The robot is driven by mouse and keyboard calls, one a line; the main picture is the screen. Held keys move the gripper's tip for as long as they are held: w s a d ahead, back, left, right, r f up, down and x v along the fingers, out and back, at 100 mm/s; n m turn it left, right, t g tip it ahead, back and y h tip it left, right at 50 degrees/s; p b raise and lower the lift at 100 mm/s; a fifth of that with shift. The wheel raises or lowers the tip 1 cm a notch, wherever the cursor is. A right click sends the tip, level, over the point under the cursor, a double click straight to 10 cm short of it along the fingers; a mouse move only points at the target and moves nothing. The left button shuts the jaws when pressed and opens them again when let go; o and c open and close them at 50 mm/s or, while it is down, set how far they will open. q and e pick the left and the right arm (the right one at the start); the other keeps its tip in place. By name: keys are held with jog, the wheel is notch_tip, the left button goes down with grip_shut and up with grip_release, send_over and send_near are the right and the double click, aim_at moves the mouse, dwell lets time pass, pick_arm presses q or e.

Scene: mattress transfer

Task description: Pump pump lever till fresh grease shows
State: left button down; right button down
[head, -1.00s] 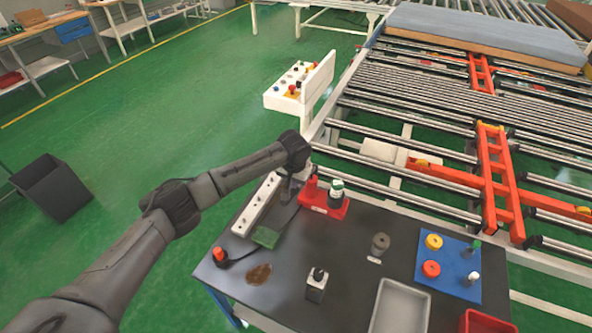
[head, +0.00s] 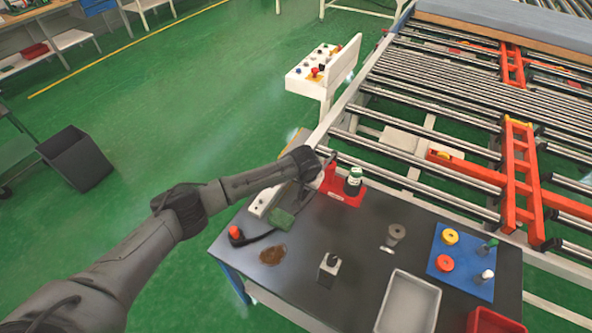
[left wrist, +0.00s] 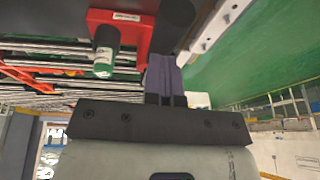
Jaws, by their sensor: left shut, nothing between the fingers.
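A red pump stand (head: 345,197) sits at the back left of the dark bench, with a dark-and-white bottle (head: 353,181) in it. The stand (left wrist: 128,38) and bottle (left wrist: 104,52) also show in the left wrist view. A thin grey bar (head: 327,161) rises beside the stand; I cannot tell whether it is the pump lever. My left gripper (head: 309,178) is low beside the stand. In the left wrist view its fingers (left wrist: 161,76) are together and empty, close to a dark cylindrical part (left wrist: 173,22). I cannot tell whether they touch it. A brown smear (head: 273,255) lies on the bench. My right gripper is not in view.
A white strip (head: 262,201), green pad (head: 282,219) and red-capped item (head: 235,233) lie at the bench's left. A grey tray (head: 408,301) and blue mat (head: 462,285) are at the right. The roller conveyor (head: 430,95) borders the bench behind.

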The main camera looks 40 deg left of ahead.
aim_at(307, 194)
pick_arm(q)
notch_tip(307, 194, down, 8)
jog(key=s+t, duration=0.2)
jog(key=shift+f+y+b, duration=0.15)
jog(key=shift+y+b, duration=0.15)
jog(key=shift+b, duration=0.1)
jog(key=r+p, duration=0.2)
jog(key=d+r+p, duration=0.1)
jog(key=r+p, duration=0.2)
jog(key=shift+w+d+r, duration=0.1)
jog(key=shift+w, duration=0.05)
jog(key=v, duration=1)
jog(key=shift+s, duration=0.3)
